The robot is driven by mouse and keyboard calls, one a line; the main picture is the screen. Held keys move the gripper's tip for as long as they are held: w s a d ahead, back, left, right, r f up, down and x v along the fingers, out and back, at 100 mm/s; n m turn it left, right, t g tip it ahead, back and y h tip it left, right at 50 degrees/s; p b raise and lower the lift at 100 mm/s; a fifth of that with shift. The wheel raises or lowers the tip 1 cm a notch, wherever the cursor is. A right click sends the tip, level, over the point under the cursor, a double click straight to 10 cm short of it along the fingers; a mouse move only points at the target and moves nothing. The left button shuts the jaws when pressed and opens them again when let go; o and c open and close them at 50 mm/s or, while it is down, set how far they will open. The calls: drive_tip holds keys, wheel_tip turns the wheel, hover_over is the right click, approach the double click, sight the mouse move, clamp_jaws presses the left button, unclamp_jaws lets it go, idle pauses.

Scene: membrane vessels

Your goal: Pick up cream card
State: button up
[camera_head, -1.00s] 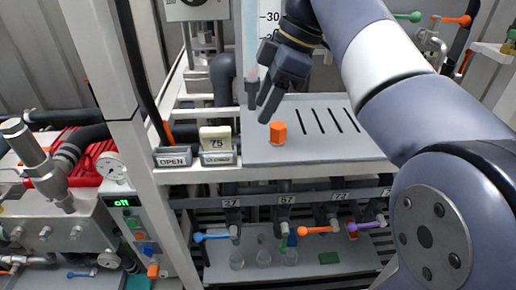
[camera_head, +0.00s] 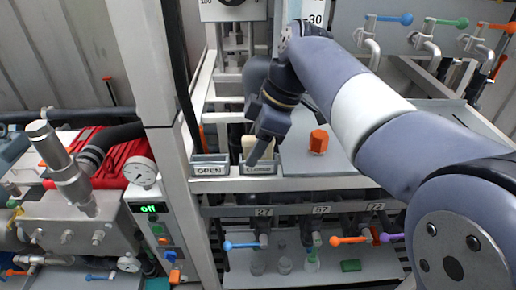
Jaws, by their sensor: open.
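The cream card (camera_head: 247,144) stands upright in the right one of two small grey holders (camera_head: 263,170) on the front edge of the shelf. My gripper (camera_head: 258,151) is pointed down in front of the card and hides much of it, including its number. The jaws are open. I cannot tell from this view whether a finger touches the card.
An empty-looking holder marked OPEN (camera_head: 210,169) stands to the left. An orange block (camera_head: 318,141) sits on the grey panel (camera_head: 305,163) to the right. A white post (camera_head: 148,60) rises at the left. Valves with blue (camera_head: 241,245) and orange (camera_head: 349,240) handles are below.

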drive_tip(key=shift+c, duration=0.4)
clamp_jaws()
wheel_tip(320, 180, up, 10)
drive_tip(key=shift+f, duration=0.1)
idle(0.7)
